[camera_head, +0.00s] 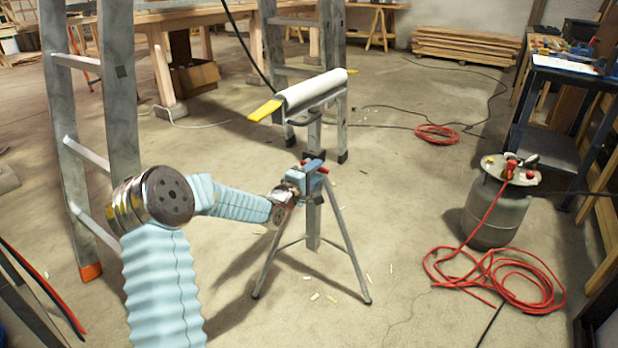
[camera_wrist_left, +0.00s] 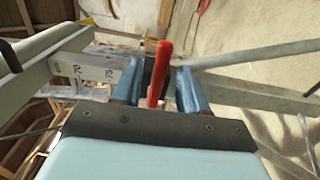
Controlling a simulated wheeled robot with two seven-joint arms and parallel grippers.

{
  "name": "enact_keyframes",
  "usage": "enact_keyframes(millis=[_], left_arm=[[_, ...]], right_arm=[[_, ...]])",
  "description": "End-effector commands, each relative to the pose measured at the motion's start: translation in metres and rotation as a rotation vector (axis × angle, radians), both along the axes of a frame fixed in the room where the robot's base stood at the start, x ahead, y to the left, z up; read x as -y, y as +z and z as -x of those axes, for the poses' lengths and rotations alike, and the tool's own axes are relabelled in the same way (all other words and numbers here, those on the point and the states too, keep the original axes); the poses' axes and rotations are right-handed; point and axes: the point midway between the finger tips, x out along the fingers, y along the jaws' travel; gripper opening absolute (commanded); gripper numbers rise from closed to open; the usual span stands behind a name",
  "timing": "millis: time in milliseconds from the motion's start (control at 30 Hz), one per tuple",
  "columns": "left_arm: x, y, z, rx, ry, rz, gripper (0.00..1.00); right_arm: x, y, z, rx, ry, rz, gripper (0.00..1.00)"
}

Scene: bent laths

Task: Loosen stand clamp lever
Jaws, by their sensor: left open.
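The stand (camera_head: 313,225) is a grey tripod with a round roller (camera_head: 312,90) on top. Its red clamp lever (camera_head: 313,164) shows at the collar of the post, partly hidden by my left gripper (camera_head: 311,182). In the left wrist view the red lever (camera_wrist_left: 158,75) stands between the two blue fingers of my left gripper (camera_wrist_left: 157,88). That gripper is open, with a finger on each side of the lever. I cannot tell whether either finger touches it. The grey post (camera_wrist_left: 92,68) with scale marks shows behind the fingers. My right gripper is not in view.
A yellow piece (camera_head: 265,110) sticks out at the roller's left end. A grey ladder (camera_head: 122,100) stands left of my arm. A tank (camera_head: 497,212) with a red hose (camera_head: 525,285) stands at the right. The floor around the tripod holds small wood scraps.

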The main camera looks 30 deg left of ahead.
Motion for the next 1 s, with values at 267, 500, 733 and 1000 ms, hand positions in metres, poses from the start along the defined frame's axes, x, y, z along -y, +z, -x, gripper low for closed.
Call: enact_keyframes(millis=[267,500,733,1000], left_arm=[[-0.005,0.001,0.049,-0.002,0.003,-0.002,0.43],[-0.009,0.001,0.105,-0.001,0.003,-0.001,0.43],[-0.011,0.0,0.133,0.0,0.001,0.0,0.43],[-0.011,0.0,0.136,0.0,0.001,0.001,0.43]], right_arm=[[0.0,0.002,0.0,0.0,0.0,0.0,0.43],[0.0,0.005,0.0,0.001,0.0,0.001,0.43],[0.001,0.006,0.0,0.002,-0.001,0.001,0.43],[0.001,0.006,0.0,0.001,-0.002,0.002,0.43]])
